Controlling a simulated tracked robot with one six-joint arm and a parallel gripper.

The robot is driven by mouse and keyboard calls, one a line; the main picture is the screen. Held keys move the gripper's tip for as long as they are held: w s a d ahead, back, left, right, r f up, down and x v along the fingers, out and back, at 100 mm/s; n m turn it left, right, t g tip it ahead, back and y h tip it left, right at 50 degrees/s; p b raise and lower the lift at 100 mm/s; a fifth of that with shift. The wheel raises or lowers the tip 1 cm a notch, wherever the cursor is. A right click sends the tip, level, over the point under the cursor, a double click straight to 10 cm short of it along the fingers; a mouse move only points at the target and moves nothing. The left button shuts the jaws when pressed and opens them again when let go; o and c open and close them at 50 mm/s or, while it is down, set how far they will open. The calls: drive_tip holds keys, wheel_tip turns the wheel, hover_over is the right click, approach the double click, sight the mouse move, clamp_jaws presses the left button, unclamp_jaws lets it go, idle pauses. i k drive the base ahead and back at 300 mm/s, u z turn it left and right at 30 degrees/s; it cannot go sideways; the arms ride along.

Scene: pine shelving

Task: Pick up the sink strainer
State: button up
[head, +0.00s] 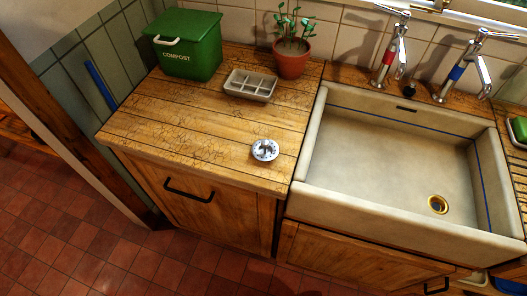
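The sink strainer (265,150) is a small round silver metal piece with a dark mark near its middle. It lies on the wooden counter (170,125), close to the front right corner and left of the sink. Nothing covers it. My gripper is not in the head view, so its place and state do not show.
A green compost bin (187,52), a grey divided tray (250,85) and a potted plant (292,62) stand toward the counter's back. The pale sink (390,155) with two taps is at right. The counter around the strainer is clear.

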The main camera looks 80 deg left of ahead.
sight(262, 150)
drive_tip(key=u, duration=0.05)
drive_tip(key=k, duration=1.55)
drive_tip(key=u, duration=2.3)
drive_tip(key=i, duration=0.9)
